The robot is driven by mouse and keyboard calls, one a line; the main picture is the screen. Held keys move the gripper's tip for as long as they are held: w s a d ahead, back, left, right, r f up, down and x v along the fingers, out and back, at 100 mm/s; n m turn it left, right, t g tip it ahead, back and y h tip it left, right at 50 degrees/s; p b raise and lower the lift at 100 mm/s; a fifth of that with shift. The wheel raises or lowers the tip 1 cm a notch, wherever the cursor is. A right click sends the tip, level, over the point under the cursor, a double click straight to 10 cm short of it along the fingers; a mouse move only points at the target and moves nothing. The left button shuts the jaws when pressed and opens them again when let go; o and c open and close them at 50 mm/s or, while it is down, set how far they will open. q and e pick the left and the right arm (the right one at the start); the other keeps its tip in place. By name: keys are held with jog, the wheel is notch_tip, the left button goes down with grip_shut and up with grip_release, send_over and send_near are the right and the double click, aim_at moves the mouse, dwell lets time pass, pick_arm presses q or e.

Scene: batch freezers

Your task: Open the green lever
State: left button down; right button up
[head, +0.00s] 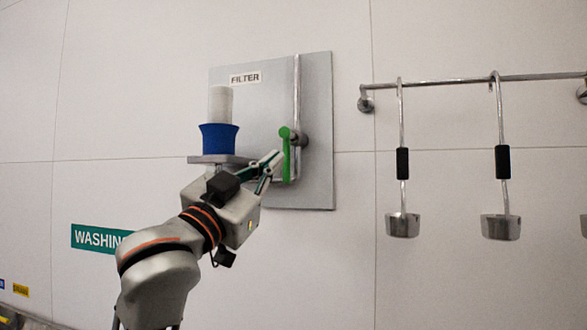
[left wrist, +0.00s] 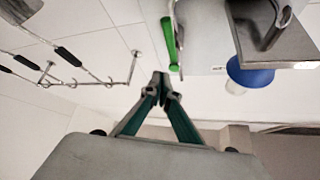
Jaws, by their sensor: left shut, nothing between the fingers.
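The green lever (head: 286,155) hangs down from a pipe fitting on a grey wall panel marked FILTER (head: 320,180). In the left wrist view the green lever (left wrist: 168,43) is just beyond the fingertips, a little to their right. My left gripper (head: 277,158) is shut and empty, with its tips close to the left side of the lever in the head view. I cannot tell whether they touch it. The left wrist view shows the fingertips (left wrist: 160,84) together, with a gap to the lever in the picture. My right gripper is not in view.
A white filter (head: 220,104) in a blue holder (head: 219,137) stands on a metal bracket left of the lever. A rail (head: 450,81) with hanging ladles (head: 402,224) is on the wall to the right. The wall below the panel is clear.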

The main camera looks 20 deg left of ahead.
pick_arm(q)
jog(key=s, duration=0.1)
jog(key=s+a, duration=0.1)
jog(key=shift+s+a+r, duration=0.1)
jog(key=shift+s, duration=0.2)
dwell(0.3)
